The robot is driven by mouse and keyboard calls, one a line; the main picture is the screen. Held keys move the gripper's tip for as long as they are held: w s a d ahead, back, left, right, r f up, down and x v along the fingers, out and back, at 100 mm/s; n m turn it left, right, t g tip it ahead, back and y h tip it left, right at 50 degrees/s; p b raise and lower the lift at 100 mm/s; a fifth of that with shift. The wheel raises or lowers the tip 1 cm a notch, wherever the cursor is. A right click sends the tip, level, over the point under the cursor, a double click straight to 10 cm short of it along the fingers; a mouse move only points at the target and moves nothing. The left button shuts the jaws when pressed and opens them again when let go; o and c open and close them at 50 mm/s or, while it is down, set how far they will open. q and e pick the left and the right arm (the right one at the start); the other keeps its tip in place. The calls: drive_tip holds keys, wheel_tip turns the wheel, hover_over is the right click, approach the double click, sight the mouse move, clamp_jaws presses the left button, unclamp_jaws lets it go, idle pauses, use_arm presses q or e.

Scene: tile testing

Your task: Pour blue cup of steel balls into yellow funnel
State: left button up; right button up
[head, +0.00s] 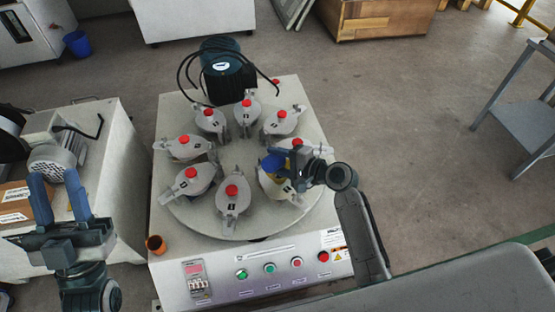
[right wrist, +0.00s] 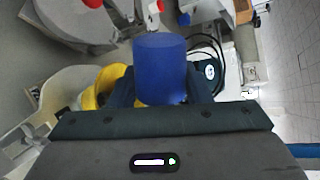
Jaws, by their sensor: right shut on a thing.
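The blue cup (head: 272,164) is held by my right gripper (head: 280,160) above the right side of the round plate. The blue cup (right wrist: 160,68) fills the middle of the right wrist view, between the fingers. Its opening and any steel balls inside are not visible. The yellow funnel (right wrist: 104,84) shows just left of the cup in the right wrist view, partly hidden by a finger. In the head view the gripper and cup mostly cover the funnel. My left gripper (head: 60,200) is open and empty at the far left, fingers pointing up.
The machine (head: 175,220) carries a round plate with several grey lidded pots with red knobs (head: 232,190). A motor with black cables (head: 222,68) stands behind them. A small orange cup (head: 156,245) sits at the machine's front left corner. Another bench (head: 115,150) is at left.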

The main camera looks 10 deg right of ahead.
use_arm(q)
drive_tip(key=shift+w+f+g+y, duration=0.3)
drive_tip(key=shift+w+f+g, duration=0.05)
drive_tip(key=shift+w+g, duration=0.05)
idle(0.6)
drive_tip(key=shift+w+a+f+n+g+y+p, duration=0.1)
drive_tip(key=shift+w+f+n+g+y+p, duration=0.1)
drive_tip(key=shift+w+f+n+g+y, duration=0.25)
drive_tip(key=shift+w+f+n+g+y+p, duration=0.2)
drive_tip(key=shift+w+f+g, duration=0.15)
drive_tip(key=shift+f, duration=0.3)
use_arm(e)
drive_tip(key=shift+d, duration=0.1)
idle(1.2)
use_arm(q)
drive_tip(key=shift+w+f+n+g+y+p, duration=0.15)
drive_tip(key=shift+w+f+g, duration=0.1)
drive_tip(key=shift+f+g, duration=0.35)
drive_tip(key=shift+w+f+n+g+y+p, duration=0.1)
drive_tip(key=shift+w+f+g+p, duration=0.1)
drive_tip(key=shift+f+g, duration=0.35)
use_arm(e)
drive_tip(key=shift+w+m, duration=0.1)
drive_tip(key=shift+m, duration=0.3)
idle(1.1)
